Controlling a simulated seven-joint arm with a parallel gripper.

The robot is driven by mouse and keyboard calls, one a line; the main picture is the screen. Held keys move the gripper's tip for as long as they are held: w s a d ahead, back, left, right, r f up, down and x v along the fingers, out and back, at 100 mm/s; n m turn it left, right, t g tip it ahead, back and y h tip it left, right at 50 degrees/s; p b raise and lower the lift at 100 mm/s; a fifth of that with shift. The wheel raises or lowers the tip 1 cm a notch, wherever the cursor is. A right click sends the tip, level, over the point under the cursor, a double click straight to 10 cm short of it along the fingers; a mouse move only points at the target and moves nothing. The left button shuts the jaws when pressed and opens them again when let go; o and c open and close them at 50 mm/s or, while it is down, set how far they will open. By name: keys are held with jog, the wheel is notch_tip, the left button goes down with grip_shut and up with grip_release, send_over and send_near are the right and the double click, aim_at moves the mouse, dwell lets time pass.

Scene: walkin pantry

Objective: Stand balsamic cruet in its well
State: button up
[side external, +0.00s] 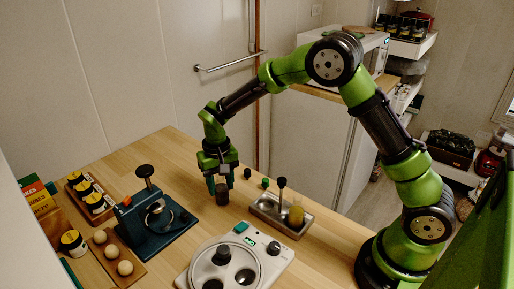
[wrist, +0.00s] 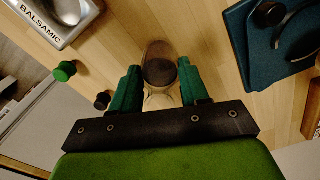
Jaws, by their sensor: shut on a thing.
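The balsamic cruet (side external: 222,196), small and dark, is between the fingers of my gripper (side external: 220,184), which is shut on it. It also shows in the wrist view (wrist: 160,66), where it looks roughly upright, with dark contents. I cannot tell if its base touches the table. In the wrist view the stand's rim (wrist: 52,36) is at the upper left, lettered BALSAMIC. The well's inside is unclear.
A black stopper (side external: 247,173) and a green stopper (side external: 265,183) lie on the table behind the stand. Bare wood separates the cruet and the stand.

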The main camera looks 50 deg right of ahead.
jog(key=shift+r, duration=0.15)
notch_tip(320, 180, up, 13)
jog(key=d, duration=0.1)
notch_tip(320, 180, up, 5)
send_over(271, 208)
jog(key=w+a, duration=0.1)
jog(key=shift+w+a+f, duration=0.1)
jog(key=shift+f, duration=8.6)
jog(key=o, duration=1.2)
jog(key=shift+f, duration=0.15)
jog(key=shift+c, duration=0.2)
